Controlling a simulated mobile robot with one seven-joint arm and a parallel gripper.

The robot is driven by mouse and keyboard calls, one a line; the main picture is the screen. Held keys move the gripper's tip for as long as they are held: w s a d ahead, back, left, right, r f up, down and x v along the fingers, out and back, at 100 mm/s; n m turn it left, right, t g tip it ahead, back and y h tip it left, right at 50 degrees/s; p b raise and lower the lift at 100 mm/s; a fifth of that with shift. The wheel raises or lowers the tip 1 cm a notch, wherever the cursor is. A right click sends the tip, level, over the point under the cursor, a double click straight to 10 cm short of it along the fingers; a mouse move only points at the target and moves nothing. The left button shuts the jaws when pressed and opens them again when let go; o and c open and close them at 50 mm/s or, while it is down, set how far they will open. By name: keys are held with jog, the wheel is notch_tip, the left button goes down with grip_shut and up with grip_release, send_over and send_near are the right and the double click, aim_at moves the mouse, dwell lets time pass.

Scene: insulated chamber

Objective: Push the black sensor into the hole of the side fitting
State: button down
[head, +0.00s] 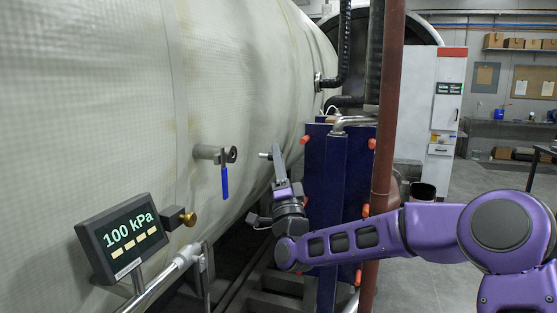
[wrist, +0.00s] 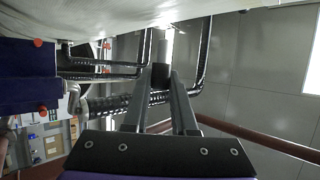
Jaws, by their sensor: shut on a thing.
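The side fitting (head: 207,153) is a short metal stub on the pale chamber wall, with a dark round open end (head: 231,154) and a blue lever handle (head: 225,181) hanging below it. My gripper (head: 277,153) is to the right of the fitting, its long grey fingers pointing up. It is shut on the black sensor (wrist: 160,75), which shows between the fingertips in the wrist view. A grey metal rod (wrist: 162,45) extends beyond the black part. In the head view a light tip (head: 264,155) points left towards the fitting, at about its height, with a clear gap between.
A gauge reading 100 kPa (head: 131,236) and a brass knob (head: 188,219) stand at lower left. A dark blue panel (head: 340,195) and a rust-brown vertical pipe (head: 388,110) stand close to the right of my gripper. Black hoses (head: 345,50) run above.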

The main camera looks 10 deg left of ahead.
jog(key=shift+f, duration=0.15)
jog(key=shift+s+f+b, duration=0.1)
jog(key=shift+f+b, duration=0.05)
jog(key=shift+b, duration=0.5)
jog(key=shift+a, duration=0.1)
jog(key=shift+w+a+b, duration=0.15)
jog(key=shift+a+b, duration=0.45)
jog(key=shift+a, duration=0.8)
jog(key=shift+w+a+b, duration=0.1)
jog(key=shift+a+b, duration=0.5)
jog(key=shift+a, duration=0.75)
jog(key=shift+a, duration=0.3)
jog(key=shift+a, duration=0.3)
jog(key=shift+a, duration=0.15)
jog(key=shift+a, duration=0.35)
